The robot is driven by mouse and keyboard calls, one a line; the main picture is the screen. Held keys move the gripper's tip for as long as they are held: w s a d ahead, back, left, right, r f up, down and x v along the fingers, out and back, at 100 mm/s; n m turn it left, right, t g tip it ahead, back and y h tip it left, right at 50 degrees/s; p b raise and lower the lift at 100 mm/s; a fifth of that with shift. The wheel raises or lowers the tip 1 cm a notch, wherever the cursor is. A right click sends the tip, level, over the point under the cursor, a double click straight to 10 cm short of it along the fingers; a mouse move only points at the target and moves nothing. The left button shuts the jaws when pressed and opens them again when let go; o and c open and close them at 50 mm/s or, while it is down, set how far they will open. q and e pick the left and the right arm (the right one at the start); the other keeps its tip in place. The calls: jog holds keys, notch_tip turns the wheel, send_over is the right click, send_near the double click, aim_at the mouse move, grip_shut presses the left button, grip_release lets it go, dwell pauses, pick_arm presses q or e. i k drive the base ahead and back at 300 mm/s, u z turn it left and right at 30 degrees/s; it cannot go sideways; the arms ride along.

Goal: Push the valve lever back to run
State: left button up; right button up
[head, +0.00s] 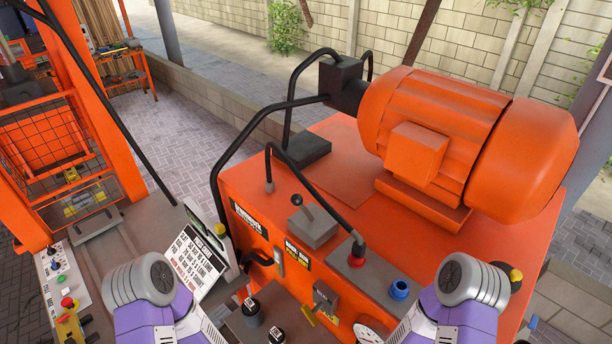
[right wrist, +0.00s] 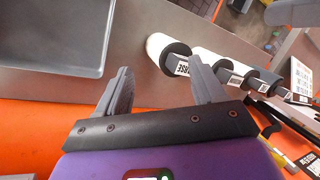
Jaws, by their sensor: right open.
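In the head view a short lever with a dark ball knob (head: 297,200) leans to the upper left from a grey block (head: 313,226) on the orange machine top. I cannot read a run mark beside it. Black knobs with white labels (head: 250,309) stand at the bottom; in the right wrist view several such labelled knobs (right wrist: 178,57) run in a row on light stems. I cannot tell which of these is the valve lever. My right gripper (right wrist: 160,88) is open and empty, its right finger near the closest knob; contact is unclear. My left gripper is out of view.
The orange power unit carries a large motor (head: 430,130), black hoses (head: 232,150), a red-based fitting (head: 357,256) and a blue cap (head: 400,288). A white instruction board (head: 195,258) stands left of it. A shallow grey tray (right wrist: 55,35) lies left of my right gripper.

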aim_at(296, 199)
jog(key=k, duration=0.9)
